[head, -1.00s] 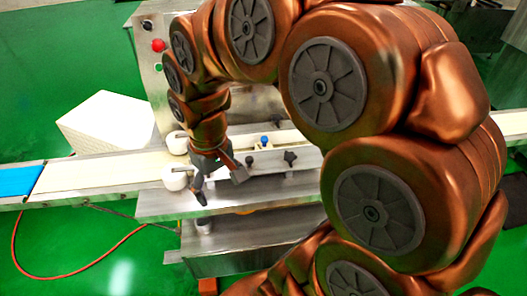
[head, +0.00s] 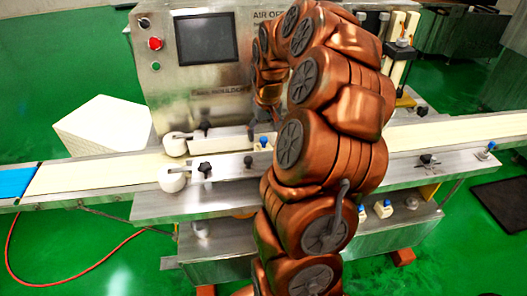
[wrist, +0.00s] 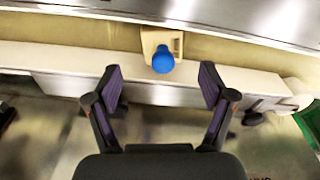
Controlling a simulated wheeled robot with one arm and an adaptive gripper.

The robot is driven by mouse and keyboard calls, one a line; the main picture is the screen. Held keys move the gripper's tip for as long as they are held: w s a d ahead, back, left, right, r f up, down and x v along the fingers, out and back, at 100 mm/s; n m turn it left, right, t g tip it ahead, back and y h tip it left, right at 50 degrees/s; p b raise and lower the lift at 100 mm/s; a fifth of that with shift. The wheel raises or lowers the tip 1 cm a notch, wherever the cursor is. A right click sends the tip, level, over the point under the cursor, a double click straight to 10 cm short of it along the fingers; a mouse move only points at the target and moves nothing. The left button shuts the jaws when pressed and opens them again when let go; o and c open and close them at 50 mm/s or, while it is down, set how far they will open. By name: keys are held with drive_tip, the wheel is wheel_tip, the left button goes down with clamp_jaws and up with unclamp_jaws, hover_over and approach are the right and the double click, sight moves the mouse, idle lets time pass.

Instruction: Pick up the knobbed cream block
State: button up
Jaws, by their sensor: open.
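The knobbed cream block (wrist: 150,40) lies straight ahead of my gripper (wrist: 160,73) in the wrist view, with its blue knob towards me. It sits at the belt, beside a long pale guide bar. My gripper is open, its two dark fingers apart on either side of the knob's line, with nothing between them. In the head view the block (head: 258,147) shows small, left of my arm, between the metal guide rails. My gripper is mostly hidden by my arm in that view.
The encrusting machine (head: 190,80) with its dark screen (head: 206,38) stands behind the belt (head: 90,175). White rollers (head: 172,180) and black knobs flank the rails. More blue-knobbed pieces (head: 383,208) sit lower right. A white box (head: 105,125) stands at the left.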

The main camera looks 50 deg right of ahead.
sight(263, 146)
drive_tip(key=shift+w+f+p, duration=0.25)
drive_tip(key=shift+f+p, duration=0.15)
drive_tip(key=shift+f, duration=1.2)
drive_tip(key=shift+w+f+p, duration=0.2)
drive_tip(key=shift+f+p, duration=0.2)
drive_tip(key=shift+f, duration=1.15)
drive_tip(key=shift+c, duration=0.4)
drive_tip(key=c, duration=1.3)
drive_tip(key=shift+r+b, duration=0.95)
drive_tip(key=shift+r, duration=4.1)
drive_tip(key=shift+c, duration=0.2)
